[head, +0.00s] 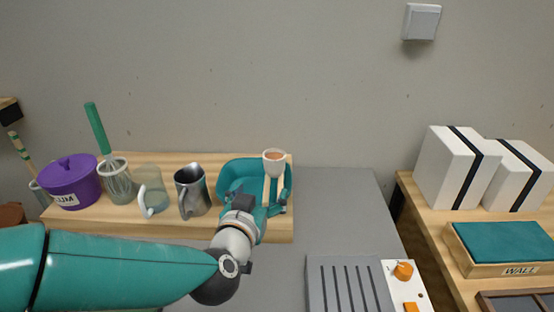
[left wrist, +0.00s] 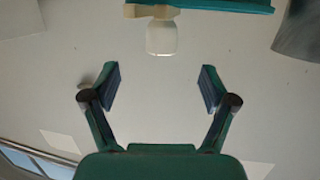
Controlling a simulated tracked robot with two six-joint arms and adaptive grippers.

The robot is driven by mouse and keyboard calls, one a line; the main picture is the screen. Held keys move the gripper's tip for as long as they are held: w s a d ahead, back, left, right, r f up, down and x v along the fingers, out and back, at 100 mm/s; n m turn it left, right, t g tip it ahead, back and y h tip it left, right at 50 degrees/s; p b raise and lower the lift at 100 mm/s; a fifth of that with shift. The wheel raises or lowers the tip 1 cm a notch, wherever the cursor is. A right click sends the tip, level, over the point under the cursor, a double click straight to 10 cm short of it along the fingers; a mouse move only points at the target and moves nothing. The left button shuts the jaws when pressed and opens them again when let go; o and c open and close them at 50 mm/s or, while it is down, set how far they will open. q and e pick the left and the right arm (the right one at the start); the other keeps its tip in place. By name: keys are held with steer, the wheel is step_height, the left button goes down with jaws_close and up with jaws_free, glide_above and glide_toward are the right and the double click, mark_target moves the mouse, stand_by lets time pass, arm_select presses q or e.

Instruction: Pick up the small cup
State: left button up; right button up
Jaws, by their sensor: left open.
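The small cup (head: 274,156) is cream-white outside with an orange-brown inside, and it stands upright on a pale wooden support at the teal tray. In the left wrist view the cup (left wrist: 161,38) shows at the top middle, upside down in the picture, against the pale support (left wrist: 150,12). My left gripper (head: 268,196) is open and empty, on the near side of the cup in the head view. In the left wrist view its two fingers (left wrist: 160,88) stand wide apart, with the cup beyond the gap and not touched. My right gripper does not show.
A grey metal jug (head: 191,190), a glass mug (head: 152,190), a whisk in a pot (head: 115,180) and a purple lidded pot (head: 70,182) stand left on the wooden shelf (head: 265,232). The teal tray (head: 240,172) lies around my gripper.

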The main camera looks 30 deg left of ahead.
mark_target(272, 171)
arm_select(q)
steer(key=p+x, duration=0.3)
steer(key=p, duration=0.2)
steer(key=shift+w+a, duration=0.1)
steer(key=shift+w, duration=0.25)
steer(key=x, duration=0.4)
steer(key=shift+f, duration=0.15)
steer(key=shift+p+x, duration=0.95)
steer(key=shift+x, duration=2.3)
steer(key=shift+a, duration=0.2)
steer(key=c, duration=1.4)
